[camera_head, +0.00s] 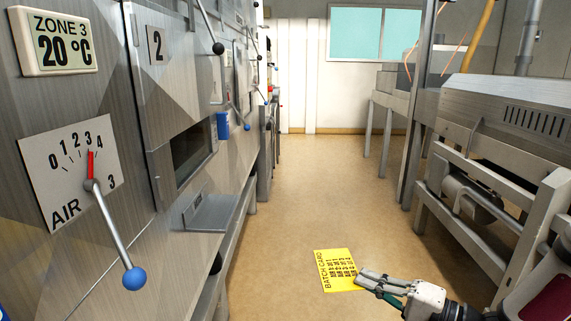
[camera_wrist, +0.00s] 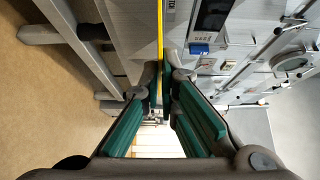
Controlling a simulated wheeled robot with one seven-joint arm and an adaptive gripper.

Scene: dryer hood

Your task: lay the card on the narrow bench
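The yellow batch card (camera_head: 338,268), with black print, is held out level with the floor behind it in the head view. My gripper (camera_head: 372,282) is shut on the card's right edge. In the wrist view the card (camera_wrist: 160,45) shows edge-on as a thin yellow strip between the green-padded fingers of my gripper (camera_wrist: 162,82). A narrow grey ledge (camera_head: 237,215) on legs runs along the foot of the left machine, well left of the card; I cannot tell for sure that it is the narrow bench.
The left machine carries an AIR lever with a blue knob (camera_head: 134,278), a small tray (camera_head: 209,212) and a blue box (camera_head: 223,125). Another machine on a grey frame (camera_head: 480,215) stands at right. The floor aisle (camera_head: 320,180) between them is clear.

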